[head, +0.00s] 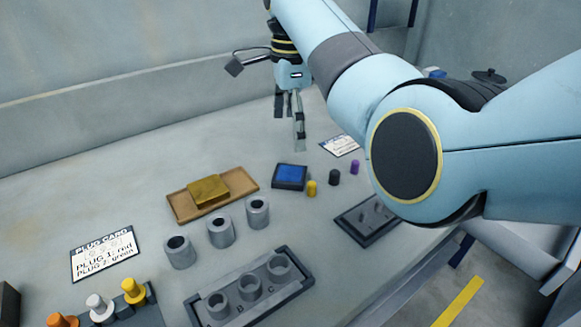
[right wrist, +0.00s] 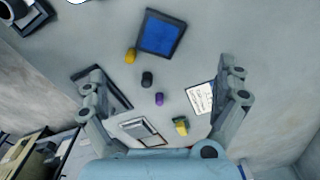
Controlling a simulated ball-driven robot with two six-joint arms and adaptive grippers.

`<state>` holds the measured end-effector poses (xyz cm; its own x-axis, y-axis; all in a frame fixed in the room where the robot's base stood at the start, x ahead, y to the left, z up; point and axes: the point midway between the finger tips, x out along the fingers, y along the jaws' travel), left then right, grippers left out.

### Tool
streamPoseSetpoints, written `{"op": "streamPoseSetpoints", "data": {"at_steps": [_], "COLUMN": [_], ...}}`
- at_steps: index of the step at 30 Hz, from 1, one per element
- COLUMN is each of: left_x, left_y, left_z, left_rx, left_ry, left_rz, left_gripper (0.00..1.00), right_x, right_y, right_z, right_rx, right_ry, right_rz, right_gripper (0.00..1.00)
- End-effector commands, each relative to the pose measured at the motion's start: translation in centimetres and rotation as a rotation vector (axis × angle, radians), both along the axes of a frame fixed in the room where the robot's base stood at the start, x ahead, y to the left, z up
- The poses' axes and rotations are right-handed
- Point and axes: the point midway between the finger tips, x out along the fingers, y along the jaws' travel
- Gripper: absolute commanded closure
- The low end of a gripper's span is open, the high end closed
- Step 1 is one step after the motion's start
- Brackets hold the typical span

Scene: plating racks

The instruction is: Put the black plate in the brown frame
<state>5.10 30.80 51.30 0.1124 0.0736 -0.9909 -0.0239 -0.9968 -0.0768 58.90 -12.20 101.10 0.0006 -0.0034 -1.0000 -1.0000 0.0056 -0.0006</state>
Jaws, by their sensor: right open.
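A brown rectangular tray or frame (head: 183,208) lies on the table at centre-left in the head view, with a gold block (head: 208,190) on it. I cannot pick out a black plate with certainty. A dark square holder (head: 290,187) with a blue face lies to its right, and shows at the top of the right wrist view (right wrist: 160,33). A dark flat tray (head: 350,228) with small upright parts is partly hidden by my right arm. My right gripper (head: 288,120) is open and empty, above the far part of the table. My left gripper is out of view.
Yellow (head: 311,188), black (head: 334,177) and purple (head: 355,167) pegs stand near a white card (head: 340,146). A plug card (head: 103,254) and coloured plugs are at left. The far-left table is clear.

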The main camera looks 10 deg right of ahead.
Motion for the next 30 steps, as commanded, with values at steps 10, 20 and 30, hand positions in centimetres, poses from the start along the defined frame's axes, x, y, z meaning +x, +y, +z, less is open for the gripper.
{"op": "streamPoseSetpoints", "data": {"at_steps": [10,20,30], "left_x": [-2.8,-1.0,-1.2], "left_y": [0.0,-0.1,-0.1], "left_z": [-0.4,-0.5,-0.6], "left_rx": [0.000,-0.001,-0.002], "left_ry": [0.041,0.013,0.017], "left_rz": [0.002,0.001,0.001], "left_gripper": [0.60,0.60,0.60], "right_x": [-0.1,-0.1,-0.1], "right_y": [0.3,0.3,0.4], "right_z": [-4.9,-9.4,-10.3], "right_rx": [0.002,0.001,0.003], "right_ry": [0.003,0.004,0.002], "right_rz": [0.001,0.002,0.002], "right_gripper": [0.00,0.00,0.00]}}
